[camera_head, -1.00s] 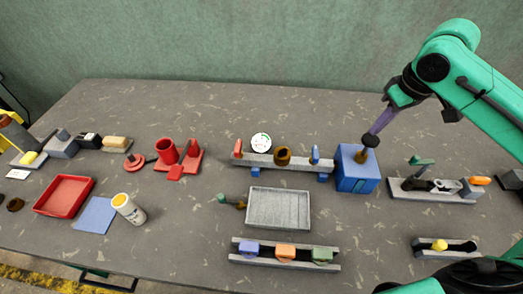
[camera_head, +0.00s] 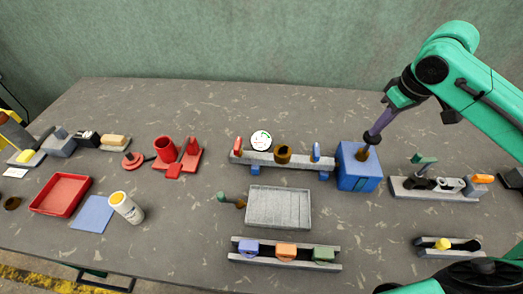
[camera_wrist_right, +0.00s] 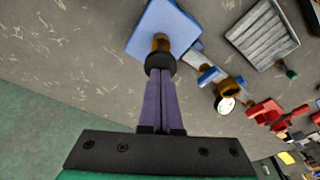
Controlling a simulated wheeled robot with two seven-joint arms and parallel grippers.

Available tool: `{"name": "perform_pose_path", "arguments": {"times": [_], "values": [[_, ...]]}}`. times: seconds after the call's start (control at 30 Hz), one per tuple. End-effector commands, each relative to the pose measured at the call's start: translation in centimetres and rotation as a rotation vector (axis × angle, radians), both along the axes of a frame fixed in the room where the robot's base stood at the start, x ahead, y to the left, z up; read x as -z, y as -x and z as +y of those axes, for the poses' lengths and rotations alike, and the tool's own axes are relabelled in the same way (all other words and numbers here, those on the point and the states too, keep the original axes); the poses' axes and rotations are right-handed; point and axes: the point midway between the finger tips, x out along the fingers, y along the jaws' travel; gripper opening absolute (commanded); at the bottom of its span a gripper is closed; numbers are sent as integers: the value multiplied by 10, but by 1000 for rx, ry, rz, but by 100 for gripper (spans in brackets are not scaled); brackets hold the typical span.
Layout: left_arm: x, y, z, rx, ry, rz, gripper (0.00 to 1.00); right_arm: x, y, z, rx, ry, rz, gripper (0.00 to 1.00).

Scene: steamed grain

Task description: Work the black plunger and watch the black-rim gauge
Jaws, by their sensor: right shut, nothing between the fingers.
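The blue box (camera_head: 359,167) stands right of the table's middle, with a brown stem (camera_head: 362,153) rising from its top. The black plunger knob (camera_wrist_right: 160,63) caps that stem in the right wrist view. My right gripper (camera_head: 372,136) is shut, its purple fingers pointing down with their tips at the knob; they look to be touching it. The fingers (camera_wrist_right: 159,77) cover part of the knob in the wrist view. The round white gauge (camera_head: 261,140) with a thin dark rim stands left of the box; its reading is too small to tell.
A grey rail (camera_head: 280,160) with a brown cup (camera_head: 283,154) runs left of the box. A grey ribbed tray (camera_head: 277,206) lies in front, and a lever fixture (camera_head: 432,188) stands to the right. Red parts and a red tray (camera_head: 62,194) fill the left side.

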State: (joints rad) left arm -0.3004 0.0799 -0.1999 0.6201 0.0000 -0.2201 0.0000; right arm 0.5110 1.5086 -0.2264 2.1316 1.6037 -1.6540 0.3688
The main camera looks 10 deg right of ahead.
Motion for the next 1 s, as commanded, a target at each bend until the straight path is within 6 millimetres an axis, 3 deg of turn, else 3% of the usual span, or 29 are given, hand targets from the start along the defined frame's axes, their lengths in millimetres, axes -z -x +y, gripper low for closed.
{"name": "perform_pose_path", "arguments": {"times": [0.63, 0.77, 1.0], "values": [[30, 0, 0, 0, 0, -1, 0, 37, 1, 1, -1, 0, 6, 0], [22, 0, 0, 0, 0, -1, 0, 29, 1, 1, -2, -1, 6, 0], [-11, 0, 0, 0, 0, -1, 0, -2, 1, 0, -1, 0, 7, 0]]}}
